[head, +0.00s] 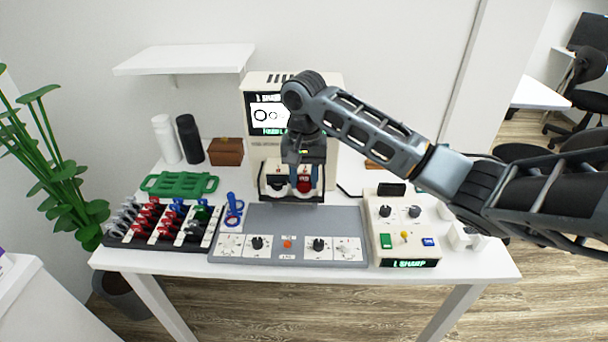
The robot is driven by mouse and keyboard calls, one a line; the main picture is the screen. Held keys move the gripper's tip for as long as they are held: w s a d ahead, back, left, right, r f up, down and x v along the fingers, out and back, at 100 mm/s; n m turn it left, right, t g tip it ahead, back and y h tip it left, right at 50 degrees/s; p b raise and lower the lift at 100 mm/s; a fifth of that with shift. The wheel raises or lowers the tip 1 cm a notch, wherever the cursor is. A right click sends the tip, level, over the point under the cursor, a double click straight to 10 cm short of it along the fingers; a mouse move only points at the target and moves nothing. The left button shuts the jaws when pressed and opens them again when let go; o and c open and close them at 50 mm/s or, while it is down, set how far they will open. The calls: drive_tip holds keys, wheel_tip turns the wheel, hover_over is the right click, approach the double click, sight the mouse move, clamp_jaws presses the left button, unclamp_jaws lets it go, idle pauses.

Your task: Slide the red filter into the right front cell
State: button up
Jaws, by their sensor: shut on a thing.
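The red filter (305,185) shows between the two fingers of my gripper (305,181), which points straight down. My gripper is shut on it. The filter is at the right side of a black two-cell holder (292,199) that stands in front of the cream test machine (258,148). The holder's left side shows a dark round opening (276,184). My fingers hide part of the right cells, so I cannot tell whether the filter is inside the right front cell or just over it.
A black rack (127,241) of several red, blue, green and grey-handled pieces stands at left. Nearby are a green tray (153,185) and a blue ring tool (233,217). A grey panel (260,219) lies in front, a cream control box (382,241) at right.

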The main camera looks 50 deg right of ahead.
drive_tip(key=shift+f, duration=0.15)
drive_tip(key=o, duration=1.1)
wheel_tip(320, 180, up, 8)
drive_tip(key=shift+f, duration=0.1)
